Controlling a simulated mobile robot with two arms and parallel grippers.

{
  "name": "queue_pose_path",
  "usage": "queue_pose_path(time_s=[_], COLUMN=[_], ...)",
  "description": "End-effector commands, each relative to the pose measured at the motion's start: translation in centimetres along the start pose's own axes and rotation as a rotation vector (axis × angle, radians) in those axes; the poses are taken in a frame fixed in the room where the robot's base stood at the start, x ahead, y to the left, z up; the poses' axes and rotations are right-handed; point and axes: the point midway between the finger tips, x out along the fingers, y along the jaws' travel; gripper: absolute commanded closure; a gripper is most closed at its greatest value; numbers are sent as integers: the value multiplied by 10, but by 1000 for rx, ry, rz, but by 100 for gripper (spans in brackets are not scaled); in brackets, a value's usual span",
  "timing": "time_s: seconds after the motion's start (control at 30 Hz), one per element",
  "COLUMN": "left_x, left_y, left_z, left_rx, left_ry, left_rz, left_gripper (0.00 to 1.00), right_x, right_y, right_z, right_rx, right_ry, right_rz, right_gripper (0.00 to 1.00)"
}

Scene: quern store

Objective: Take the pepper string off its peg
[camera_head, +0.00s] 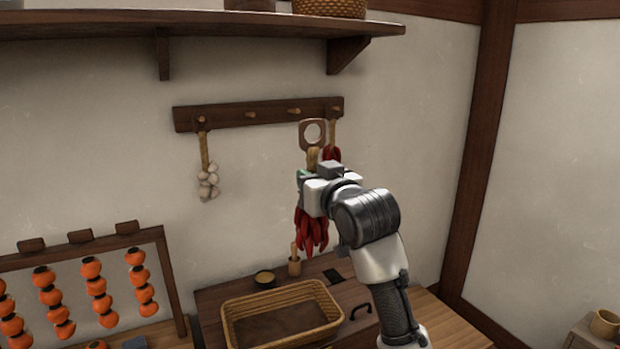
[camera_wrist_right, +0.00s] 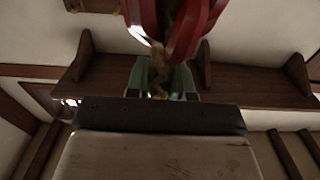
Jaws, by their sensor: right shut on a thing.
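My right gripper (camera_head: 308,184) is shut on the straw braid of a pepper string (camera_head: 311,231), whose red peppers hang below the jaws. In the right wrist view the braid (camera_wrist_right: 159,74) sits between the fingers, with red peppers (camera_wrist_right: 180,28) close by. A wooden hanger with a round hole (camera_head: 303,134) stands above the gripper, below the peg rail (camera_head: 225,119). No peg shows through its hole. A second straw cord (camera_head: 332,132) with red peppers (camera_head: 332,153) hangs from the rightmost peg, partly hidden behind. My left gripper is not in view.
A garlic string (camera_head: 208,182) hangs from the leftmost peg; the two middle pegs look bare. A shelf (camera_head: 220,25) juts out above. A rack of orange fruit strings (camera_head: 80,243) stands left.

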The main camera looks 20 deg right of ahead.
Motion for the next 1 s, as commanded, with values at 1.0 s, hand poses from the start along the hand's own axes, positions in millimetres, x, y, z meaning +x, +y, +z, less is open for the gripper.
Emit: queue_pose_path(time_s=[1.0], left_x=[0], left_y=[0], left_z=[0], left_rx=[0], left_ry=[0], left_rz=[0], left_gripper=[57], right_x=[-51], right_y=[0], right_z=[0], right_rx=[0], right_ry=[0], right_rz=[0], right_gripper=[100])
